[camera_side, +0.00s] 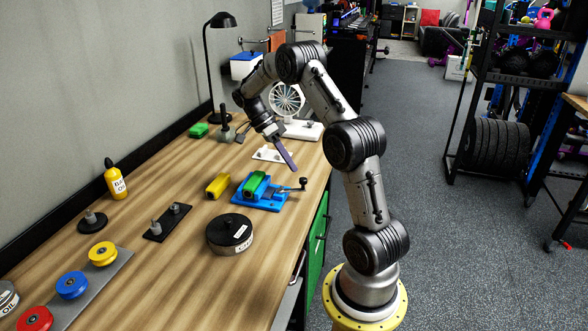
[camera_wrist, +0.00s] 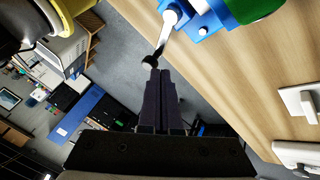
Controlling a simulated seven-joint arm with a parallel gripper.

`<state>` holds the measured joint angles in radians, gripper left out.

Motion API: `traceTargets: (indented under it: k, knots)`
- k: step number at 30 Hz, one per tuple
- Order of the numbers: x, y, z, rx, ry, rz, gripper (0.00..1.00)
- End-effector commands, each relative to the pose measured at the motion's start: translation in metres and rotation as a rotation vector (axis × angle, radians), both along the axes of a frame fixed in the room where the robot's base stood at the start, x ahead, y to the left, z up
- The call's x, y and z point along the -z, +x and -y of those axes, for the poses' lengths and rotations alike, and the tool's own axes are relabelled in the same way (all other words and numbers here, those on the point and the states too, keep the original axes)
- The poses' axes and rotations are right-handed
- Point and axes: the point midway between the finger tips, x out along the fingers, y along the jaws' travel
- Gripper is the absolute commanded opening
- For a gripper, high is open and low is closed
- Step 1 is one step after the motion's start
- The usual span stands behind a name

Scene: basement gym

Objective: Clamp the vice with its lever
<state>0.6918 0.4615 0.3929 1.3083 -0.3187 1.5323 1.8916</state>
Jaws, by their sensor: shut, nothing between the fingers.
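The blue vice (camera_side: 270,205) stands near the right edge of the bench, with a green block (camera_side: 254,184) in it. Its lever sticks out to the right and ends in a black knob (camera_side: 303,184). In the wrist view the vice (camera_wrist: 206,20) is at the top, the green block (camera_wrist: 252,8) at the top right, and the lever (camera_wrist: 166,32) runs down to its knob (camera_wrist: 150,61). My gripper (camera_side: 292,166) is shut and empty, its fingertips above the knob, seemingly apart from it. The wrist view shows the fingertips (camera_wrist: 160,73) just below the knob. I cannot tell whether the jaws grip the block.
A yellow block (camera_side: 217,186) lies left of the vice, and a round black-topped tin (camera_side: 230,232) stands in front. A white plate (camera_side: 272,154) and a white fan (camera_side: 287,102) are behind. The bench edge is just right of the lever, with open floor (camera_side: 440,220) beyond.

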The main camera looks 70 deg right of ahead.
Motion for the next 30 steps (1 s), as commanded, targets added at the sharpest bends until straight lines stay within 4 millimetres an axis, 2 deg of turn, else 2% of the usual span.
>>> traceTargets:
  k: [6,12,17,30]
  knots:
    - [-0.034,0.026,0.003,-0.002,-0.002,0.004,0.00]
    - [-0.055,0.041,0.004,-0.001,-0.002,0.003,0.00]
    - [-0.062,0.045,0.004,-0.001,-0.001,0.003,0.00]
    - [-0.062,0.045,0.004,-0.002,-0.001,0.002,0.00]
